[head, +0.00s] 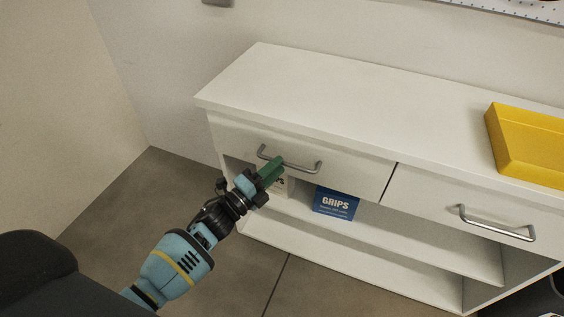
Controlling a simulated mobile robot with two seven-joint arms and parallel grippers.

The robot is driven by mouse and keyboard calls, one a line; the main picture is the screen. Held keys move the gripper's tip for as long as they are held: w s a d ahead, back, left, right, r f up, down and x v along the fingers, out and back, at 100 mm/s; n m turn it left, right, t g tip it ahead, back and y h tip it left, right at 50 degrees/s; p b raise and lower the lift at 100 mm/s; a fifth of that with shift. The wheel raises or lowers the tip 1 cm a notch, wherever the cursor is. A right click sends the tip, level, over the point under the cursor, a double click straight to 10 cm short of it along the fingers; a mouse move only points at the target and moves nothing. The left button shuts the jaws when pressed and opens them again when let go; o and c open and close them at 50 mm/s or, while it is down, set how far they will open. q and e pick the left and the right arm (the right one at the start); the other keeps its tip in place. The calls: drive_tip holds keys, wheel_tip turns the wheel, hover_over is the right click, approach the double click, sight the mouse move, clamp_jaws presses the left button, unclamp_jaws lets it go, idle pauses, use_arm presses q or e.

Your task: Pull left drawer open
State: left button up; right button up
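The left drawer (350,164) is a white front with a curved metal handle (304,169), in the upper left part of a white cabinet. It looks shut, level with the drawer to its right. My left gripper (271,170) is at the left part of this handle, its green fingers overlapping the bar in the head view. I cannot tell whether the fingers are closed around the bar or only in front of it. My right gripper is not in view.
The right drawer (430,200) has its own metal handle (497,224). A yellow tray (526,146) sits on the cabinet top (370,105) at the right. A blue GRIPS box (335,203) stands on the open shelf below the left drawer. The floor in front is clear.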

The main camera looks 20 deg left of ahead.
use_arm(q)
drive_tip(key=shift+x, duration=1.45)
clamp_jaws()
